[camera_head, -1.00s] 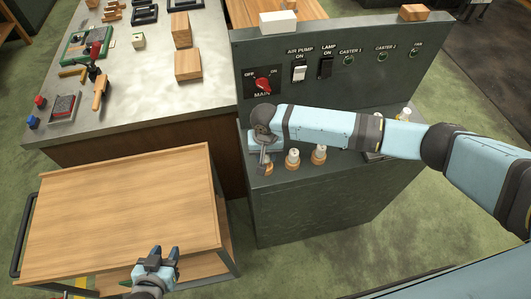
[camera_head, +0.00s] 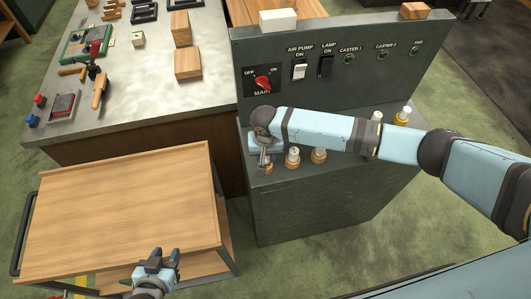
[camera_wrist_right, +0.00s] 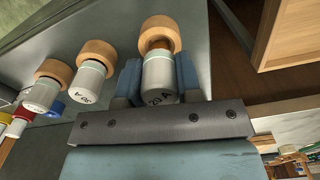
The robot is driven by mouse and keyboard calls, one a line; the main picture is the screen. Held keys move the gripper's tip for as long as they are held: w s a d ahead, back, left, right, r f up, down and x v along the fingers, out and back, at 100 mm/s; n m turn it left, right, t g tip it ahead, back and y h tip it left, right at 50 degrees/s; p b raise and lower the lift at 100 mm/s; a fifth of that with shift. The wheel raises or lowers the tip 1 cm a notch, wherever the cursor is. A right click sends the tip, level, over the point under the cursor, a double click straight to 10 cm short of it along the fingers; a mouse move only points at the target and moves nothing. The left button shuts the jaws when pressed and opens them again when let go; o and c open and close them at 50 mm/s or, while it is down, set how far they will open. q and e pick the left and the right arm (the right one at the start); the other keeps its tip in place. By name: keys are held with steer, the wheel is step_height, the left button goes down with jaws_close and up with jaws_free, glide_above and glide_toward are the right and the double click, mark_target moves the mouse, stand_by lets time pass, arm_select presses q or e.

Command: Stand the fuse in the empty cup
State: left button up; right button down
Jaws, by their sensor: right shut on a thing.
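The grey fuse (camera_wrist_right: 160,75) marked 20 A, with a pale green band, is between the fingers of my right gripper (camera_wrist_right: 158,82) in the wrist view. Its far end meets a wooden ring-shaped cup (camera_wrist_right: 170,24), whose opening partly shows. I cannot tell whether the fuse is inside it or just over it. In the head view my right gripper (camera_head: 264,158) is at the left end of the grey console's ledge and hides most of this fuse. My left gripper (camera_head: 164,256) is open and empty by the wooden cart's front edge.
Two fuses (camera_head: 292,157) (camera_head: 319,155) stand in wooden cups just right of my right gripper. A yellow-based fuse (camera_head: 403,115) stands farther right. The switch panel (camera_head: 340,85) rises behind the ledge. The cart top (camera_head: 120,215) is clear.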

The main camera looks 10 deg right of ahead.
arm_select(q)
steer(key=shift+w, duration=0.25)
arm_select(e)
steer(key=shift+f, duration=0.25)
arm_select(q)
steer(key=shift+w+r, duration=0.15)
steer(key=shift+w, duration=0.1)
arm_select(e)
steer(key=shift+f, duration=0.3)
arm_select(q)
steer(key=shift+s+f, duration=0.2)
steer(key=shift+s, duration=0.05)
arm_select(e)
steer(key=shift+f, duration=0.4)
steer(key=c, duration=1)
jaws_free()
arm_select(q)
steer(key=shift+s+f, duration=0.1)
steer(key=shift+s, duration=0.15)
arm_select(e)
steer(key=shift+o, duration=1.4)
steer(key=shift+r, duration=0.35)
step_height(320, 180, up, 12)
steer(key=shift+r+b, duration=0.25)
steer(key=shift+b, duration=0.8)
arm_select(q)
steer(key=shift+w+f, duration=0.1)
steer(key=shift+f, duration=0.75)
arm_select(e)
steer(key=shift+r, duration=0.3)
